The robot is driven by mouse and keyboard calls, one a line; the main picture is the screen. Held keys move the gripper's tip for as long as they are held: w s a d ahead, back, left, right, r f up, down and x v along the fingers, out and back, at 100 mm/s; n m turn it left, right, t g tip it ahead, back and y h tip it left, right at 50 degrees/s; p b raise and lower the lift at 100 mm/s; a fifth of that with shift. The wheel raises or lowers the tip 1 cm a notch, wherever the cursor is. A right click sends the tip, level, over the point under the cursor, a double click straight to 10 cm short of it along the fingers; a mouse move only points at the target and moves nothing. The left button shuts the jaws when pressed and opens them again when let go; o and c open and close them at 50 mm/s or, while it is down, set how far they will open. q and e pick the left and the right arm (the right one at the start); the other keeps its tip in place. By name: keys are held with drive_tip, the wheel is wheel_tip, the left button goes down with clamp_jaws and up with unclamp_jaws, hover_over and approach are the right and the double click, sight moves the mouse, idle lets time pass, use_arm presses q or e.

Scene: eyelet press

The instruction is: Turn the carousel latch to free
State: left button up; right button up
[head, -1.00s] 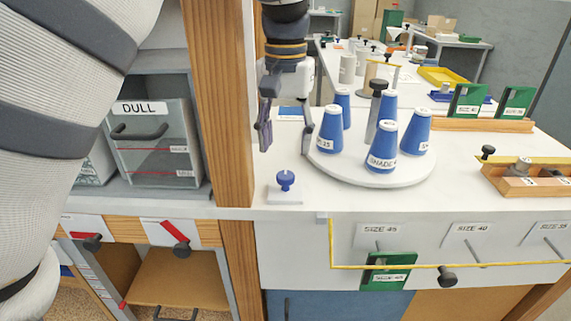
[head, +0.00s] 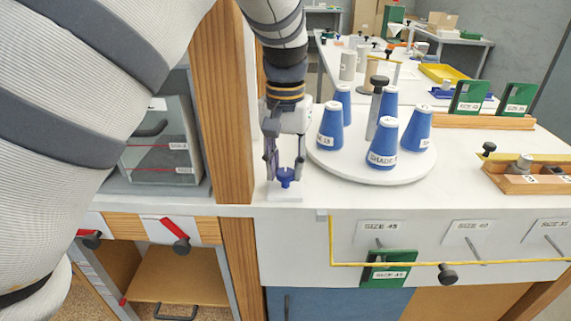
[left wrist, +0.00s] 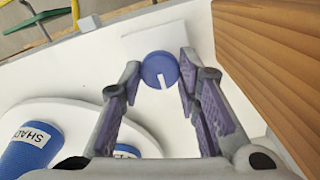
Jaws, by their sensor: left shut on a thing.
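The carousel latch is a blue knob (head: 285,177) on a small white base (head: 284,195) at the table's front edge. In the left wrist view the round knob (left wrist: 161,69) shows a white line on its top. My left gripper (head: 285,174) points down over it, with one finger on each side, shut on the knob. In the left wrist view the fingers (left wrist: 158,88) flank the knob. The white round carousel (head: 370,172) stands right of the gripper and carries several blue cones (head: 383,143). My right gripper is not in view.
A wooden post (head: 233,110) stands close to the left of my gripper. A grey post with a dark knob (head: 376,105) rises from the carousel. A wooden block (head: 525,178) lies at the right. A yellow rail (head: 420,264) runs along the front.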

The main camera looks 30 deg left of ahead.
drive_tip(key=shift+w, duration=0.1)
use_arm(q)
drive_tip(key=n, duration=0.2)
drive_tip(key=shift+r+n+p, duration=0.1)
drive_tip(key=shift+n+p, duration=0.3)
drive_tip(key=n, duration=0.3)
drive_tip(key=shift+n, duration=0.3)
drive_tip(key=n, duration=1.1)
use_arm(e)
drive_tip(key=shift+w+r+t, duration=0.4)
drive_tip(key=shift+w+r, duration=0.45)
use_arm(q)
drive_tip(key=shift+n, duration=0.4)
drive_tip(key=o, duration=1.1)
drive_tip(key=shift+o, duration=0.2)
